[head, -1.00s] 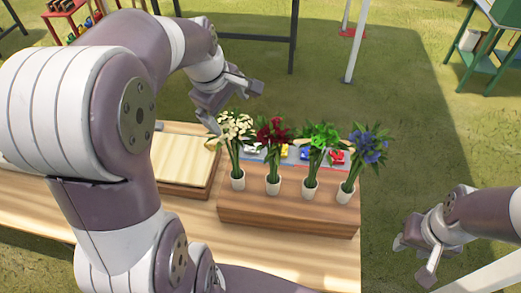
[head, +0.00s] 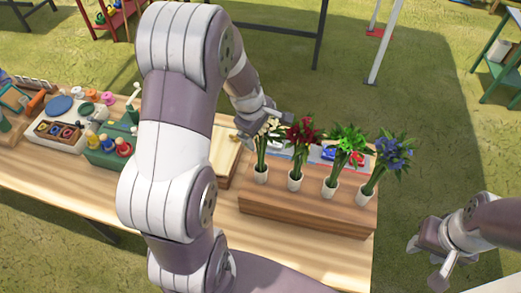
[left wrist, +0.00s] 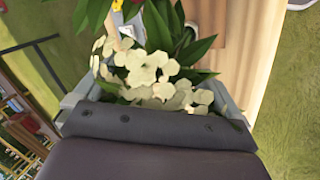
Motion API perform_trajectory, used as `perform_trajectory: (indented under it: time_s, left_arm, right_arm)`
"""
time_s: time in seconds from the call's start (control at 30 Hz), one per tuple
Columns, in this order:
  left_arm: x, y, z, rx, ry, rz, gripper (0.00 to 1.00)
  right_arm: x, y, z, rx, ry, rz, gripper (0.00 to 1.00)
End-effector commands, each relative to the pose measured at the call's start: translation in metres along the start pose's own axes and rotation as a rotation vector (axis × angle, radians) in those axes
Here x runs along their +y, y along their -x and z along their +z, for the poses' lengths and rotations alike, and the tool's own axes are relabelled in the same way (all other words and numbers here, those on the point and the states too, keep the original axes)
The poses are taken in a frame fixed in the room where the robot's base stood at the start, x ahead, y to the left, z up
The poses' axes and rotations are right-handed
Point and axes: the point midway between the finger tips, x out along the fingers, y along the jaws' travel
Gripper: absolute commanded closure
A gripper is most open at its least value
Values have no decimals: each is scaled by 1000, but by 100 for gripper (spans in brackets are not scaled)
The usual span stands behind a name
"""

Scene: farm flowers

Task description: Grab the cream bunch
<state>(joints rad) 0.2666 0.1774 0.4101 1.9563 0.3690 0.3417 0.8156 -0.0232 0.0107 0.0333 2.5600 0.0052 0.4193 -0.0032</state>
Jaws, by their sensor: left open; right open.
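The cream bunch (head: 268,131) stands in a white pot (head: 261,174) at the left end of a row on a wooden block. My left gripper (head: 262,118) is at its blossoms, with my arm covering part of the scene to the left. In the left wrist view the cream blossoms (left wrist: 150,72) lie between the two spread fingers of my left gripper (left wrist: 150,98), which is open. Contact cannot be told. My right gripper (head: 427,262) is open and empty, off the table at lower right.
A pale board (head: 223,150) is at left. Green shelves (head: 497,65) stand far right.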

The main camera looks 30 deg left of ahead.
Motion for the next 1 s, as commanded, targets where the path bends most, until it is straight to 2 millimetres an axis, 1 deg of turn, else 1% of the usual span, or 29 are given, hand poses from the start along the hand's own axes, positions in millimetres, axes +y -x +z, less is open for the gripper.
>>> perform_trajectory:
  time_s: [0.07,0.1,0.17,0.2,0.3,0.47,0.57,0.67,0.8,0.9,1.0]
  left_arm:
    - [0,0,0,0,0,0,3]
    - [0,0,0,0,0,0,16]
    - [0,0,0,0,0,0,35]
    - [0,0,0,0,0,0,48]
    - [0,0,0,0,0,0,78]
    - [0,1,0,0,0,0,78]
    - [2,6,0,0,-1,2,78]
    - [9,25,0,2,-3,6,78]
    - [19,57,0,2,-1,7,78]
    - [25,78,0,1,-1,6,78]
    - [29,91,0,0,-1,3,78]
  right_arm:
    - [0,0,0,0,0,0,57]
    - [0,0,0,0,0,0,57]
    - [0,0,0,0,0,0,57]
    - [0,0,0,0,0,0,57]
    - [0,0,0,0,0,0,57]
    - [0,0,0,0,0,0,57]
    - [0,0,0,0,0,0,57]
    - [0,-1,0,0,0,0,57]
    - [0,-9,1,0,0,0,57]
    - [0,-12,2,0,0,0,57]
    - [0,-14,2,0,0,0,57]
